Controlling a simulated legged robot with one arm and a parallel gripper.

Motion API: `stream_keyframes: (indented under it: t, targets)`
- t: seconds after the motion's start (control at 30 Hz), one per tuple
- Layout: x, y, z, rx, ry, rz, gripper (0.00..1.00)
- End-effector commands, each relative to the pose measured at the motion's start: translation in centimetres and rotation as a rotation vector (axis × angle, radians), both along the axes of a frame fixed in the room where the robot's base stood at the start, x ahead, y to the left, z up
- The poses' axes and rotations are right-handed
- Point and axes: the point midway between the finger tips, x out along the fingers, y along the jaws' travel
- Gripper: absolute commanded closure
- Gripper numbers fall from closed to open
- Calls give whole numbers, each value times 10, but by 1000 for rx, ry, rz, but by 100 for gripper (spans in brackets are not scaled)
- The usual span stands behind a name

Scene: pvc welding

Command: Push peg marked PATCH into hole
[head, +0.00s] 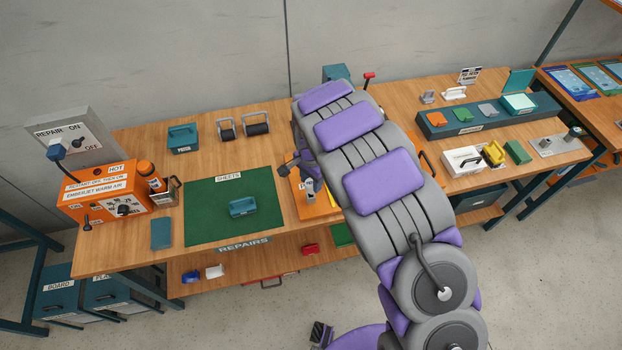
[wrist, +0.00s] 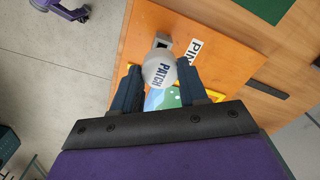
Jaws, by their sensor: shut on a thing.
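In the wrist view, the grey-white round peg marked PATCH (wrist: 160,70) sits between the two dark fingers of my gripper (wrist: 161,88). The fingers are shut on it. Beyond it is an orange board (wrist: 215,50) with a PIN label (wrist: 193,49) and a grey metal block (wrist: 161,41) near its edge. The hole is not clearly visible; the peg and fingers cover part of the board. In the head view, my arm hides most of the orange board (head: 316,205) and the gripper's fingers are hard to make out.
Two rollers (head: 256,126) stand behind. Right of the arm are a long dark rack (head: 490,116) and a yellow clamp-like item (head: 493,152).

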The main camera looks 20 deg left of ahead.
Motion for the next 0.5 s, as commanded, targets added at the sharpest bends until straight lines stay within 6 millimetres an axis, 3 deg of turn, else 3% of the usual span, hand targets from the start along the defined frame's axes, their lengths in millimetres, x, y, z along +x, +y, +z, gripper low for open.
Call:
stream_keyframes:
  t: [0.5]
  targets:
    - [0, 0, -10, 0, 0, 0, 94]
